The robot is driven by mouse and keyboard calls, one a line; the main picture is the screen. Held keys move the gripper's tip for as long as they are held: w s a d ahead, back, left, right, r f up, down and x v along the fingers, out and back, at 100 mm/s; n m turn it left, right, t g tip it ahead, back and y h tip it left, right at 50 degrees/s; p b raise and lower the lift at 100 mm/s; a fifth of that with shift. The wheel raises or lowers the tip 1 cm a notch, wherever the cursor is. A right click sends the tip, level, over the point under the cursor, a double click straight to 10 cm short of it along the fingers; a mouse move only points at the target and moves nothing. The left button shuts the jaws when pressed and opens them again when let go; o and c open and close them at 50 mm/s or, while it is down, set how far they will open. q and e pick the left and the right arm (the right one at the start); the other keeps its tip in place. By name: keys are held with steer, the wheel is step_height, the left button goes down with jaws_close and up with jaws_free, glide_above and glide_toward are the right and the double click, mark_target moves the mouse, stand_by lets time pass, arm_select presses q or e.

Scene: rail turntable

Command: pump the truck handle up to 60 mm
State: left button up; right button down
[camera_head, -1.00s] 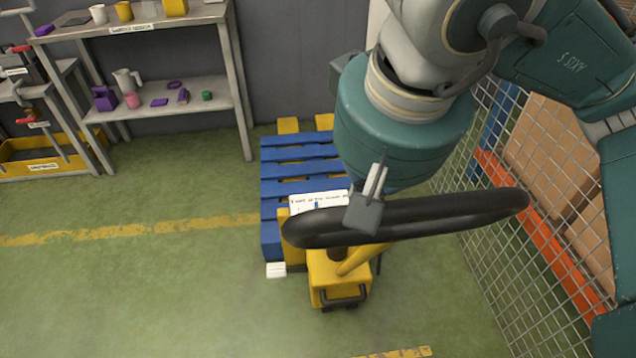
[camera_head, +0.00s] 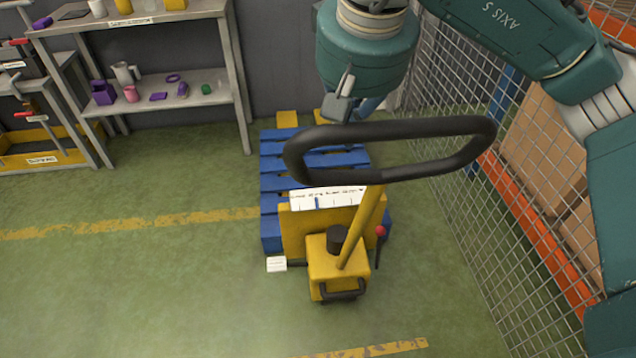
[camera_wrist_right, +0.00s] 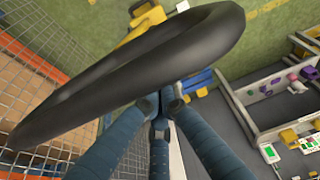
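The yellow pallet truck (camera_head: 324,265) stands at the end of a blue pallet (camera_head: 275,185). Its black loop handle (camera_head: 440,130) tops a yellow tiller (camera_head: 362,228) that leans up toward me. A white scale strip (camera_head: 345,194) with a blue mark lies across the truck's top edge; its print is too small to read. My right gripper (camera_head: 350,105) is at the handle's far bar. In the right wrist view, its blue fingers (camera_wrist_right: 165,98) converge beside the black loop (camera_wrist_right: 130,70), which partly hides the tips; a grip cannot be made out. My left gripper is out of view.
A wire mesh fence (camera_head: 450,200) with boxes (camera_head: 545,140) behind it runs along the right. A red-knobbed lever (camera_head: 380,231) is on the truck's right. Grey shelves (camera_head: 215,92) stand at the back left. The green floor at left and front is clear.

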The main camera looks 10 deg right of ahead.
steer(key=w+r+p, duration=0.3)
steer(key=w+p, duration=1.2)
steer(key=w, duration=0.7)
step_height(320, 180, up, 10)
steer(key=p, duration=0.7)
steer(key=shift+s+p, duration=0.2)
steer(key=shift+p, duration=0.15)
steer(key=shift+f, duration=0.1)
